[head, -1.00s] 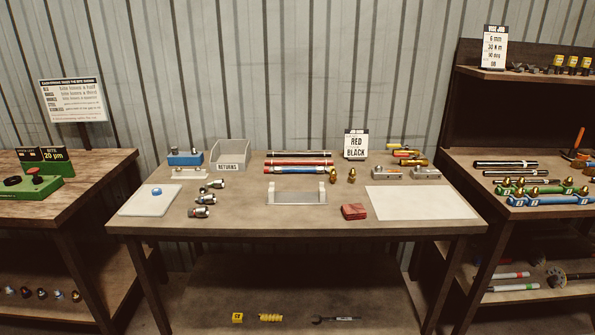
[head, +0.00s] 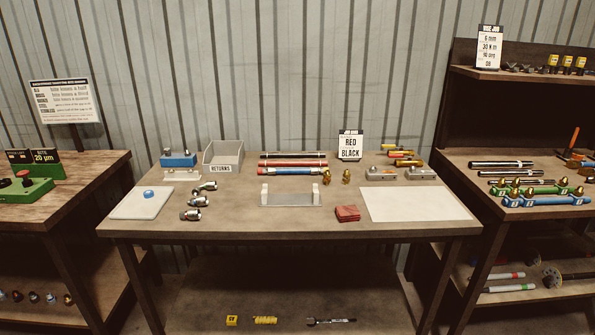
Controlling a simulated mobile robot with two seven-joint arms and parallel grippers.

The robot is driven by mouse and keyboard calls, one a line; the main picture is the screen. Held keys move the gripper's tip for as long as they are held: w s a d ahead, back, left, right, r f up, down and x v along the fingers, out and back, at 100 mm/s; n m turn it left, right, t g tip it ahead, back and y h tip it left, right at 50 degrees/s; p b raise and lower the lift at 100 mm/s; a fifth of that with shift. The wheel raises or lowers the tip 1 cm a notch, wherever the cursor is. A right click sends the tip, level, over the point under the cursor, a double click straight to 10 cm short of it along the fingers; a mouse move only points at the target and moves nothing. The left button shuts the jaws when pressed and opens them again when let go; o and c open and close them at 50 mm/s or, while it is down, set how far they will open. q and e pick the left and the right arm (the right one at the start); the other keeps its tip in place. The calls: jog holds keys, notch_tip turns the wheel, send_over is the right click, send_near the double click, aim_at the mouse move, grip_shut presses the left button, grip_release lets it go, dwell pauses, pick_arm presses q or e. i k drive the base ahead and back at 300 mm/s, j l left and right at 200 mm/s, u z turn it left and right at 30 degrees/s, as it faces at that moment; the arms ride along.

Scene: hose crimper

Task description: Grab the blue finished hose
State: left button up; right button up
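A blue hose (head: 288,171) with a pale end piece lies in a row at the back of the middle table (head: 330,228). It is the front one of the row, just behind a grey cradle (head: 291,199). A red hose (head: 290,163) and a black hose (head: 292,155) lie behind it. A blue bar with brass ends (head: 545,201) lies on the right table; whether it is a hose I cannot tell. Neither of my grippers is in view.
A returns bin (head: 222,168), several silver fittings (head: 194,202), two brass fittings (head: 346,176), a red cloth (head: 347,213) and a sign reading RED BLACK (head: 350,147) stand around the hoses. A white sheet (head: 416,204) covers the front right.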

aim_at(270, 170)
jog(key=i+l+z, duration=0.3)
jog(key=i+l, duration=0.4)
jog(key=i, duration=0.1)
